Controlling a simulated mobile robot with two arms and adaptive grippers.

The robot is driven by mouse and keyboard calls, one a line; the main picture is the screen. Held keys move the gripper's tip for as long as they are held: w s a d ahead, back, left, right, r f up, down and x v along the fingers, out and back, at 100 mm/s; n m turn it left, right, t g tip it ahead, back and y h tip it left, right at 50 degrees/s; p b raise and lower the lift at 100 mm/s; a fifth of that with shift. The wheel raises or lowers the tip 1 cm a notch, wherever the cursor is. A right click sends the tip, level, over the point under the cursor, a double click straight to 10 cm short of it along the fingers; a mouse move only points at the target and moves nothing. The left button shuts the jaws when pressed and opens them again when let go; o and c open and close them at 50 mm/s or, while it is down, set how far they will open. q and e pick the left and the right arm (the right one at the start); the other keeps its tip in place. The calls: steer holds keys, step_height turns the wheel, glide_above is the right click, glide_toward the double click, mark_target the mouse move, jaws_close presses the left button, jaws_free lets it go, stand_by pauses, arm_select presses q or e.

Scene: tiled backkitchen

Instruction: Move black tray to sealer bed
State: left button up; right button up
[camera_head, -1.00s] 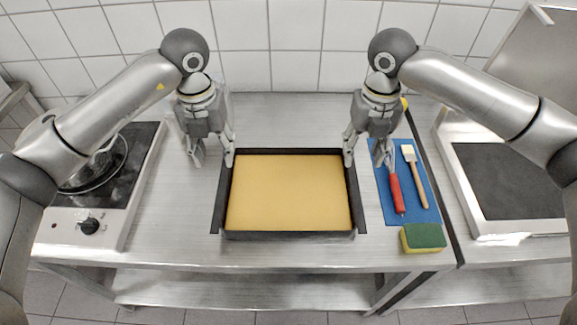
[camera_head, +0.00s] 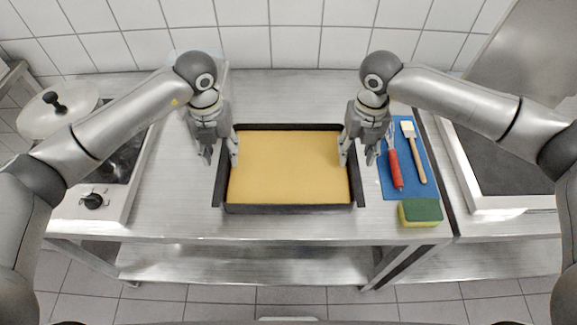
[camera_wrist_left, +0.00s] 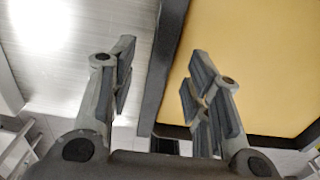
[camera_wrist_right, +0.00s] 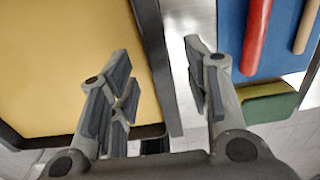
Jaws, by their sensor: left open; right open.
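The black tray (camera_head: 290,209), filled with a flat yellow layer, lies on the steel counter. My left gripper (camera_head: 220,160) is open, with its fingers on either side of the tray's left wall. That wall shows between the fingers in the left wrist view (camera_wrist_left: 163,80). My right gripper (camera_head: 357,160) is open, with its fingers on either side of the right wall. That wall shows between the fingers in the right wrist view (camera_wrist_right: 152,50). I cannot tell if any finger touches the tray. The sealer bed (camera_head: 497,170) is a dark plate in a pale machine at the right, partly behind my arm.
A blue mat (camera_head: 405,181) with a red-handled tool (camera_head: 396,170) and a brush (camera_head: 416,160) lies right of the tray. A green-yellow sponge (camera_head: 420,212) sits at its front edge. A hob (camera_head: 93,202) and a pan lid (camera_head: 55,112) are at the left.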

arm_select(q)
steer(key=shift+f, duration=1.05)
arm_select(e)
steer(key=shift+f, duration=1.1)
arm_select(q)
jaws_close()
arm_select(e)
jaws_close()
arm_select(q)
steer(key=shift+r, duration=0.1)
arm_select(e)
steer(key=shift+r, duration=0.15)
